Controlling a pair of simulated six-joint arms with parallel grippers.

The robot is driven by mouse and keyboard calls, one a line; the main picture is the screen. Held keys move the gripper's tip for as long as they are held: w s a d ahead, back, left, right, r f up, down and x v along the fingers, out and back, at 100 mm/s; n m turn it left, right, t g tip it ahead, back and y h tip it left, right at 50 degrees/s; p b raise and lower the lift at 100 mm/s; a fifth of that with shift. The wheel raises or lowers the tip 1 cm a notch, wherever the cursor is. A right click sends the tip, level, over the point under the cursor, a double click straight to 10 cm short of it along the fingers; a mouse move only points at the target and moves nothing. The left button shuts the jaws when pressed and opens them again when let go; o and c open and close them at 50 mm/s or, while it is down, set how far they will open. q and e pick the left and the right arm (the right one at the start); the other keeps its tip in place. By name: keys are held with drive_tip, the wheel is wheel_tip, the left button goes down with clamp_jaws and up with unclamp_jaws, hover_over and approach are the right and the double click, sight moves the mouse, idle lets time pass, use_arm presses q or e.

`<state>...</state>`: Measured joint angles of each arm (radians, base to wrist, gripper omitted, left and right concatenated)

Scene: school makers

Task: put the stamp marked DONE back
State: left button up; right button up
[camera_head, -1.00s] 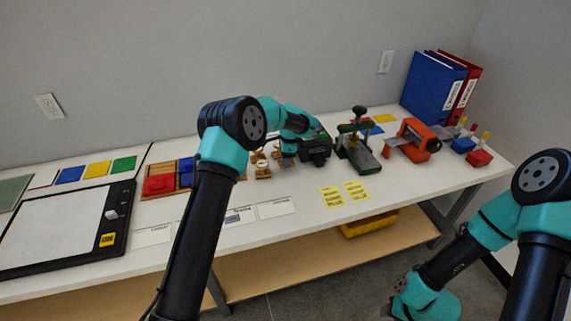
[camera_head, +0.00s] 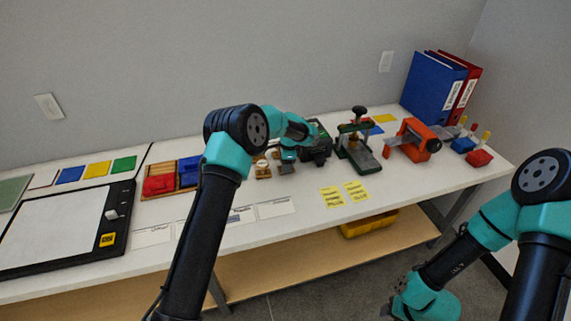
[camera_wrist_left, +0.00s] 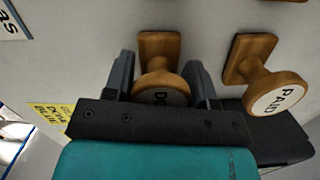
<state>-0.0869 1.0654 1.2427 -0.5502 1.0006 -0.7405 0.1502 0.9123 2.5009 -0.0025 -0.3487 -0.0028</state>
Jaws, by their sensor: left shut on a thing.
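The wooden stamp (camera_wrist_left: 160,46) whose partly hidden label starts with "DO" is between the two fingers of my left gripper (camera_wrist_left: 161,80) in the left wrist view. The gripper is shut on it. Part of its label is covered by the gripper body. A second wooden stamp marked PAID (camera_wrist_left: 262,80) is just to the right, apart from the fingers. In the head view my left gripper (camera_head: 286,160) is over the table, beside a wooden stamp (camera_head: 262,170). I cannot tell whether the held stamp touches the table.
A dark green press (camera_head: 357,150) and an orange device (camera_head: 408,140) stand to the right. A wooden tray with red and blue pads (camera_head: 150,194) is to the left. White cards (camera_head: 276,208) and yellow notes (camera_head: 332,197) lie along the front.

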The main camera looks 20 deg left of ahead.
use_arm(q)
drive_tip(key=shift+f, duration=0.15)
drive_tip(key=o, duration=0.9)
drive_tip(key=shift+o, duration=0.2)
drive_tip(key=r, duration=0.4)
drive_tip(key=d+r, duration=0.1)
drive_tip(key=r, duration=0.7)
drive_tip(key=shift+w+d+r, duration=0.2)
drive_tip(key=shift+w, duration=0.05)
